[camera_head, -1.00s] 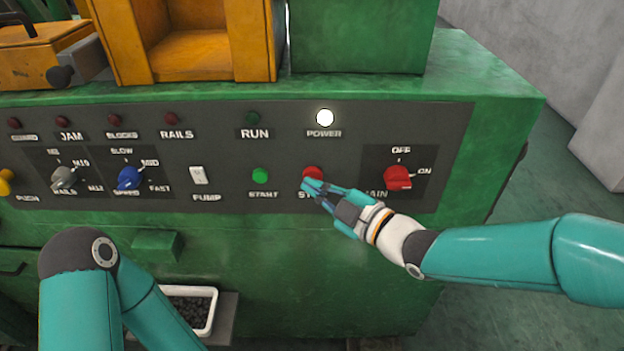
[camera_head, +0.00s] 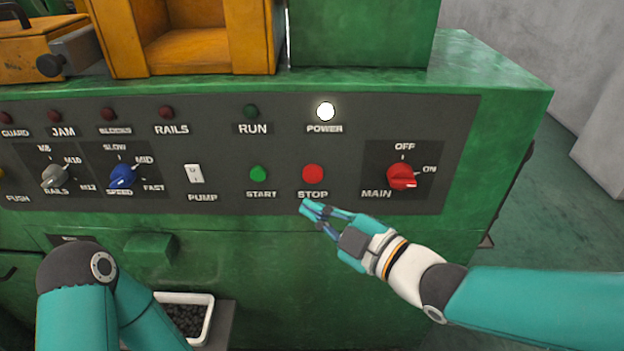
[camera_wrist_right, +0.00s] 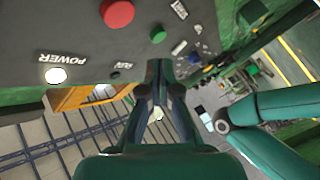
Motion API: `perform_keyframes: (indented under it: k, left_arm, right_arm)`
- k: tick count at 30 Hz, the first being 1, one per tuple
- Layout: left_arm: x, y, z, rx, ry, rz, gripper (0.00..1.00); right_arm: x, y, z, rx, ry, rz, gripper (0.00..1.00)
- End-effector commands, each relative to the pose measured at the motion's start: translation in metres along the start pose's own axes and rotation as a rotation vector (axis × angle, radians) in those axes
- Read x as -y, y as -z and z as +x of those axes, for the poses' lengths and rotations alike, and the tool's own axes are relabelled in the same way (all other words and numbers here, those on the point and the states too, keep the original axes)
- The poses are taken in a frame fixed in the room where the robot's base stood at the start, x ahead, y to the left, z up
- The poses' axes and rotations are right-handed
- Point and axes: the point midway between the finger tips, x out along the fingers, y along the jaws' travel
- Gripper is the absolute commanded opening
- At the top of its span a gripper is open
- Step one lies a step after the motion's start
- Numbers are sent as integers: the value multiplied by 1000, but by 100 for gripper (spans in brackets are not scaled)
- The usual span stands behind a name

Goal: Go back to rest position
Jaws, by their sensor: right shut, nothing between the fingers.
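My right gripper (camera_head: 306,207) is shut and empty, just below the STOP label in the head view. It stands in front of the control panel (camera_head: 225,130) of the green machine. The red STOP button (camera_head: 313,174) is fully visible above the fingertips, and it also shows in the right wrist view (camera_wrist_right: 117,13). My right gripper also shows in the wrist view (camera_wrist_right: 158,68), with its fingers together. My left arm shows at the lower left of the head view, but its gripper is not in view.
The green START button (camera_head: 258,173), white PUMP switch (camera_head: 194,174) and red MAIN knob (camera_head: 402,177), pointing to ON, are on the panel. The POWER lamp (camera_head: 325,111) is lit white. A white tray (camera_head: 209,318) of dark pieces is below. Free floor lies right of the machine.

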Motion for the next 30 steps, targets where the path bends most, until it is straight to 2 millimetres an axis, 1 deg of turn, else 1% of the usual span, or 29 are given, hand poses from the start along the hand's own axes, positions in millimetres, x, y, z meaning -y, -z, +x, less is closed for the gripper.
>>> perform_keyframes:
  k: [17,20,23,26,27,29,30]
  left_arm:
    - [0,0,0,0,0,0,0]
    - [0,0,0,0,0,0,0]
    - [0,0,0,0,0,0,0]
    - [0,0,0,0,0,0,0]
    - [0,0,0,0,0,0,0]
    - [0,0,0,0,0,0,0]
    - [0,0,0,0,0,0,0]
  right_arm:
    - [-1,0,0,-1,-1,0,0]
    - [-2,-5,-1,9,-4,3,0]
    - [4,-25,0,44,8,27,0]
    - [26,-62,4,107,50,80,0]
    - [40,-82,4,141,71,113,0]
    - [63,-114,2,205,104,180,0]
    - [81,-137,-1,256,128,236,0]
